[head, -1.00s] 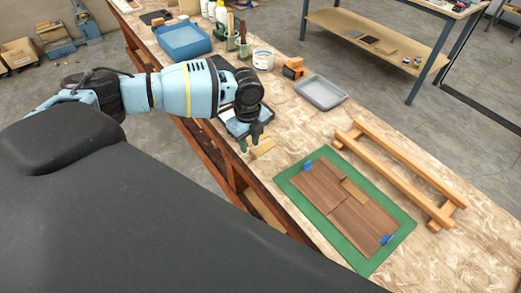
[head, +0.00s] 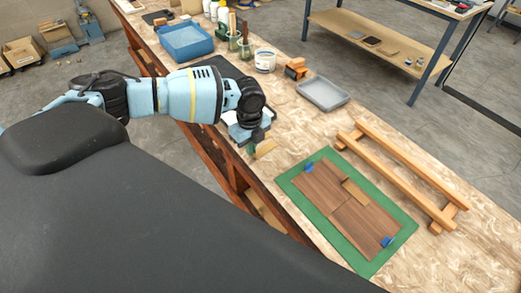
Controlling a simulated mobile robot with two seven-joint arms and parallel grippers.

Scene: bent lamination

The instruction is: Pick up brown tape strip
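One brown tape strip (head: 265,149) is at the worktable's near edge, right at my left gripper (head: 253,148). The gripper points down and covers the strip's left end. The fingers are small and partly hidden, so I cannot tell if they are closed on it. Another brown strip (head: 355,192) lies across the seam of two dark wood panels (head: 325,188) on a green mat (head: 350,250). My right gripper is not in view.
Blue clips (head: 387,241) sit at the panels' edges. A wooden frame (head: 395,172) lies right of the mat. A grey tray (head: 323,93), a white tub (head: 265,60) and a blue bin (head: 186,42) stand farther back. Bare tabletop (head: 295,128) lies between.

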